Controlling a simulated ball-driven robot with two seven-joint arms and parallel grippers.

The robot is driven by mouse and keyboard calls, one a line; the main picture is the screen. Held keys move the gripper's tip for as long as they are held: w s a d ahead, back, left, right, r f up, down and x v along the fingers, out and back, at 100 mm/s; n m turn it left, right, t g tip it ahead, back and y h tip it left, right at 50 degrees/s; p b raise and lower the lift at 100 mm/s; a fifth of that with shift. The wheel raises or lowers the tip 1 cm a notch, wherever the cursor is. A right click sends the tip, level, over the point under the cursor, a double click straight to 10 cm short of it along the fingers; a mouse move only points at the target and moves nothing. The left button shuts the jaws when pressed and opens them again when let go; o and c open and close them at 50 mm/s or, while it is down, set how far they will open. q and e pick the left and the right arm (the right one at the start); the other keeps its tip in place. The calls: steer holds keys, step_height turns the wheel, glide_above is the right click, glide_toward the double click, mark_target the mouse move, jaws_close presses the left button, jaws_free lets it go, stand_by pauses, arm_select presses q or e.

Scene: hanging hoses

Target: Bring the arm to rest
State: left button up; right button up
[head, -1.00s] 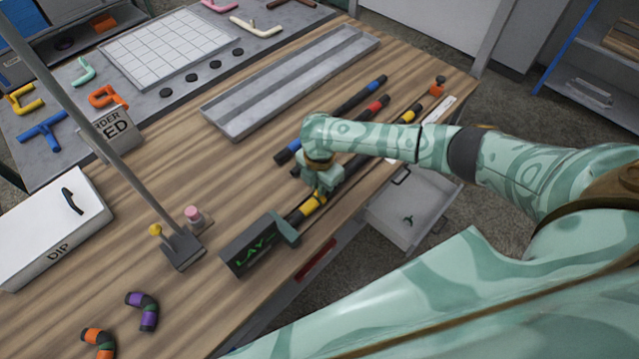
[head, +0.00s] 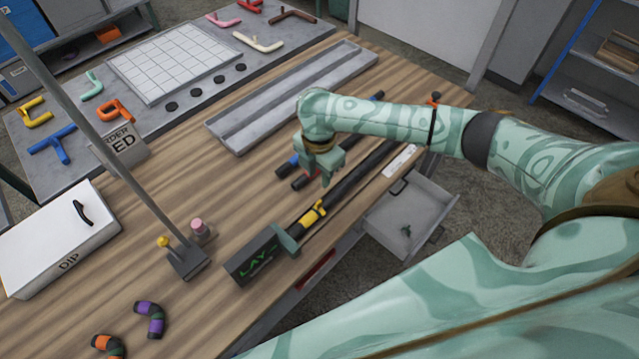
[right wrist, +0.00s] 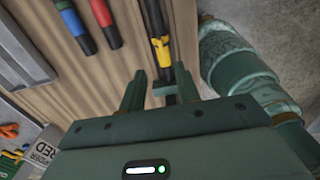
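My right arm reaches in from the right in the head view. Its right gripper (head: 327,180) hangs over the wooden table above the row of black hoses. In the right wrist view its two fingers (right wrist: 160,92) are apart with nothing gripped between them. A black hose with a yellow band (head: 312,215) lies along the table's front edge, its near end at a dark block with green lettering (head: 256,262). The yellow band shows beyond the fingers in the wrist view (right wrist: 161,50). Hoses with a blue end (head: 287,166) and a red end (head: 304,181) lie behind, partly hidden by my arm. My left gripper is out of view.
A grey trough (head: 295,95) lies at the back. A thin post on a dark base (head: 187,261) stands left of the block. A white DIP box (head: 55,235) is at left. An open grey drawer (head: 410,215) juts out from the front edge. Bare wood lies in the middle.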

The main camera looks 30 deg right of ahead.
step_height(320, 180, up, 5)
steer(key=p, duration=0.1)
steer(key=s+a+f+m+t+y, duration=0.25)
steer(key=s+a+m+t, duration=0.25)
steer(key=s+a, duration=0.4)
steer(key=s+d+r+m+t+h, duration=0.1)
steer(key=s+d+r+m+h, duration=0.3)
steer(key=d, duration=0.5)
steer(key=s+d+r+m+t+h, duration=0.1)
steer(key=s+d+m+h, duration=0.2)
steer(key=s+d+m, duration=0.4)
steer(key=s+a+f+n+g+y+b, duration=0.1)
steer(key=s+a+f+g+b, duration=0.1)
steer(key=f, duration=1.3)
steer(key=s+a+f+g+y+b, duration=0.1)
steer(key=a+f+y+b, duration=0.15)
steer(key=f, duration=1.35)
steer(key=s+f+m+g+y+b, duration=0.1)
steer(key=s+f+m+g+b, duration=0.2)
steer(key=s+f, duration=1.6)
steer(key=shift+s+d+f+b, duration=0.35)
steer(key=shift+s+d+b, duration=0.1)
steer(key=shift+s+b, duration=0.15)
